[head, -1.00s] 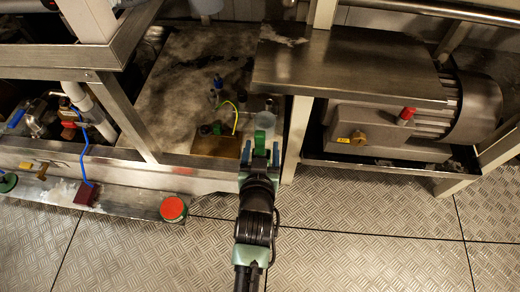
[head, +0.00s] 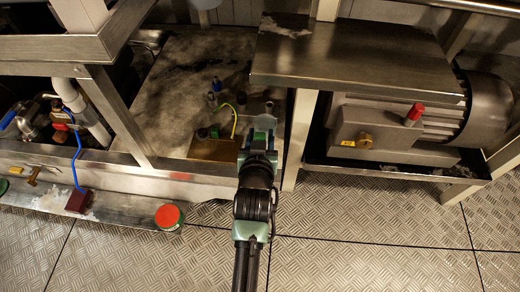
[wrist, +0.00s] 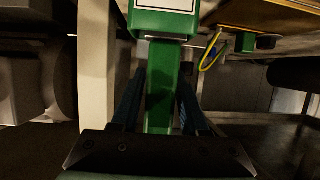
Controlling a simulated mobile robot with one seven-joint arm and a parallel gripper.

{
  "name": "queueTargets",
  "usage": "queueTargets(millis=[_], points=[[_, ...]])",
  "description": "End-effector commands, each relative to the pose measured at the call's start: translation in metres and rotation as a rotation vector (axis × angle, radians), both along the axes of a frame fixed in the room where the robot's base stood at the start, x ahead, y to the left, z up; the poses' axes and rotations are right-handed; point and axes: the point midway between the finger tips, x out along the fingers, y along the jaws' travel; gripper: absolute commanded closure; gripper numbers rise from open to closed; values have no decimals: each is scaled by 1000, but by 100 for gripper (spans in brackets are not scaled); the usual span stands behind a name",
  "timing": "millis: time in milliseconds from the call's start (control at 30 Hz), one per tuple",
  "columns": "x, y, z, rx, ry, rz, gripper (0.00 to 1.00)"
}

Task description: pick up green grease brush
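The green grease brush (head: 264,122) stands at the front right corner of the grey metal plate, partly hidden by my gripper in the head view. In the wrist view its long green handle (wrist: 164,90) runs between my fingers, with a wider green part and a white label at the top. My gripper (head: 259,142) reaches it from the front. In the wrist view my gripper (wrist: 161,82) has one dark blue finger on each side of the handle. A narrow dark gap shows at the left finger; contact on the right side is unclear.
A pale post (head: 298,135) rises close on the right. A motor with a red knob (head: 415,112) stands farther right. The checkered floor in front is clear.

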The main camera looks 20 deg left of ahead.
Motion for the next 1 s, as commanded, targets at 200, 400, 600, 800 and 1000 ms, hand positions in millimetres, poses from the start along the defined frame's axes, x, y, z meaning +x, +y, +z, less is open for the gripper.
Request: queueTargets(millis=[200,400,600,800,1000], points=[[0,0,0,0,0,0,97],[0,0,0,0,-1,0,100],[0,0,3,0,-1,0,100],[0,0,33,1,-4,-1,100],[0,0,73,1,-3,-1,100]])
